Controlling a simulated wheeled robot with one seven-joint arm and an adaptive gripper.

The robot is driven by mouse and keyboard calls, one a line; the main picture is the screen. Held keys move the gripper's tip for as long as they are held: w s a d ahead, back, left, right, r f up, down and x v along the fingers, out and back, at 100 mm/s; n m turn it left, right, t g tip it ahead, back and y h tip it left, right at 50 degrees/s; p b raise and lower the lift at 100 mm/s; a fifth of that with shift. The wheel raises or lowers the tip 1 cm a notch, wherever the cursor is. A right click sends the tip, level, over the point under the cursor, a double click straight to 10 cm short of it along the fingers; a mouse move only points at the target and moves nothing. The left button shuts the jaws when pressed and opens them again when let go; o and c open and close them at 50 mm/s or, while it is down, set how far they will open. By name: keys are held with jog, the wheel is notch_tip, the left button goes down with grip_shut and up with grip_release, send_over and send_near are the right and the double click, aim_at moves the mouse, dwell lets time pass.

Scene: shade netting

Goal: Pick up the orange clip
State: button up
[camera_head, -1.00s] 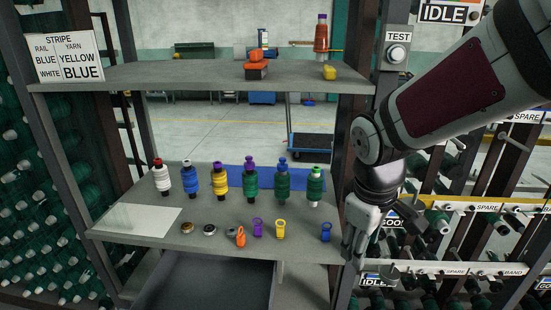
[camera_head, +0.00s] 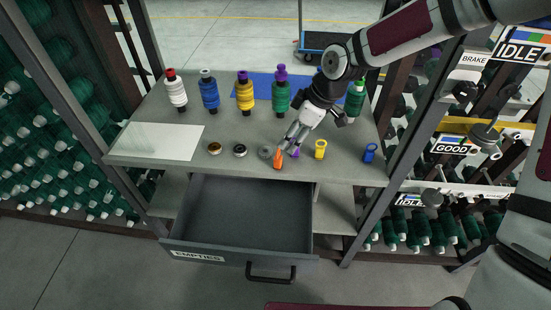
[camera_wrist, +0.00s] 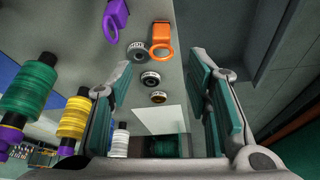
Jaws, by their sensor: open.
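The orange clip (camera_head: 277,159) lies on the grey shelf near its front edge, between a grey ring and the purple clip. In the wrist view the orange clip (camera_wrist: 162,42) shows whole, with its ring end toward the space between my fingers. My gripper (camera_head: 286,149) is over the shelf right at the clip in the head view, partly covering the purple clip. In the wrist view my gripper (camera_wrist: 168,75) has its two fingers wide apart with nothing between them in grasp. I cannot tell whether a finger touches the clip.
The purple clip (camera_wrist: 115,18), yellow clip (camera_head: 320,149) and blue clip (camera_head: 369,153) lie to the right on the shelf (camera_head: 225,130). Dark rings (camera_head: 214,148) lie left. Several yarn spools (camera_head: 245,95) stand behind. An open drawer (camera_head: 250,215) juts out below.

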aim_at(279, 157)
jog(key=x, duration=0.6)
jog(key=shift+d+x, duration=0.1)
jog(key=shift+x, duration=1.2)
jog(key=shift+d+x, duration=0.15)
jog(key=shift+x, duration=1.1)
jog(key=shift+s+f, duration=0.15)
jog(key=shift+c, duration=0.6)
grip_shut()
